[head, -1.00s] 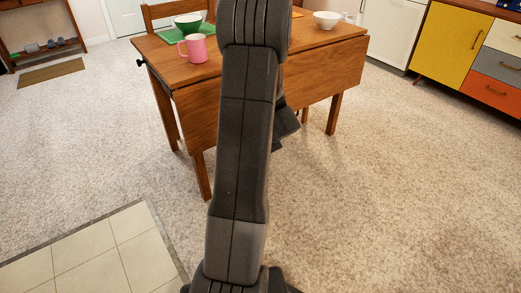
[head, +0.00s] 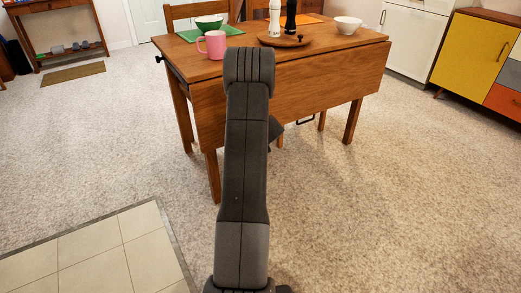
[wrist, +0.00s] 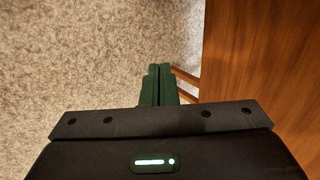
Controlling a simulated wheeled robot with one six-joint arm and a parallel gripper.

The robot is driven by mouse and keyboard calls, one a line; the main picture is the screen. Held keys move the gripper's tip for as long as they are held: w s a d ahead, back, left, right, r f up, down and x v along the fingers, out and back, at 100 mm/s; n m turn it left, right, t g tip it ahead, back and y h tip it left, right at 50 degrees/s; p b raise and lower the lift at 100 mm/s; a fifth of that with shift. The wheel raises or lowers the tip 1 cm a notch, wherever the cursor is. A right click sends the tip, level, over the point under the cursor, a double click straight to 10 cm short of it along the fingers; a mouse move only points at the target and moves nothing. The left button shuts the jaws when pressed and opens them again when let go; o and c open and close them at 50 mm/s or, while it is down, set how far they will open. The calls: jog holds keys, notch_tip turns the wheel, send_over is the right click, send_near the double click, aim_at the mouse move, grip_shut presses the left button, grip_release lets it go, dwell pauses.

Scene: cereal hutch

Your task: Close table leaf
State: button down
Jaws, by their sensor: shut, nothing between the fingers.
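The wooden table (head: 330,38) stands ahead in the head view. Its near leaf (head: 325,85) hangs down along the front side, partly covered by my arm. In the wrist view a wood panel, seemingly this leaf (wrist: 265,70), fills the right side. My gripper (wrist: 159,70) shows there with its green fingers together and empty, beside the panel and pointing past it. I cannot tell whether it touches the panel. In the head view my gripper is mostly hidden behind my arm.
On the tabletop are a pink mug (head: 212,45), a green bowl (head: 208,22), a white bowl (head: 348,25) and a round wooden tray (head: 270,40) with two mills. A black knob (head: 159,58) sticks out at the table's left end. Carpet (head: 400,200) around is clear.

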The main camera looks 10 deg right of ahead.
jog(key=w+a+f+p, duration=0.1)
jog(key=w+a, duration=0.1)
jog(key=w, duration=0.4)
jog(key=shift+a+f, duration=0.25)
jog(key=shift+f, duration=0.15)
